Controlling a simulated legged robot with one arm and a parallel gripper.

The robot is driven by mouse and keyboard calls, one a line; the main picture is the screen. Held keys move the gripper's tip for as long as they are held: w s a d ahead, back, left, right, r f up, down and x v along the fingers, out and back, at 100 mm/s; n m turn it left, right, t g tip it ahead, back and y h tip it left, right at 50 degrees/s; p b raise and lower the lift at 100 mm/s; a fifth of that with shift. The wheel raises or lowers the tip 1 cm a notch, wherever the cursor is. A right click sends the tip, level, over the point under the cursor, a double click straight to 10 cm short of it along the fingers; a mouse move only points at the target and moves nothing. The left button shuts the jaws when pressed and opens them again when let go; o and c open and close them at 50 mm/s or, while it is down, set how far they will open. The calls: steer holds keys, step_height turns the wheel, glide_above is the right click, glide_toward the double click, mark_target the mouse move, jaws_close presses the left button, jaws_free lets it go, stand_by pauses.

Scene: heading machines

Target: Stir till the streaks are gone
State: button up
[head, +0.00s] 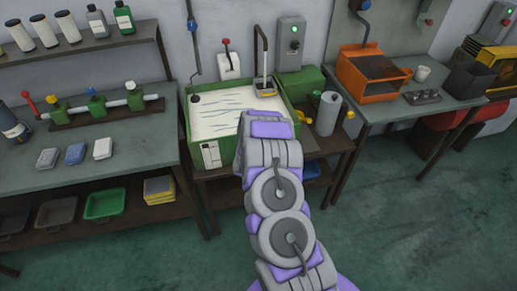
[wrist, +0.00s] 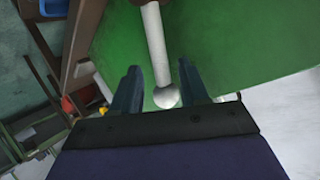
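A green tank (head: 284,108) holds whitish fluid (head: 215,118) marked with several thin blue-grey streaks. I cannot tell which head-view object this rod is.
A bench (head: 120,165) with bottles, small blocks and a valve rack stands on the left. An orange box (head: 366,75) sits on the right table. The green floor in front is clear.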

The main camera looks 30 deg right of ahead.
steer(key=p+v, duration=0.3)
steer(key=v, duration=1.4)
steer(key=shift+a, duration=0.2)
steer(key=shift+c, duration=0.2)
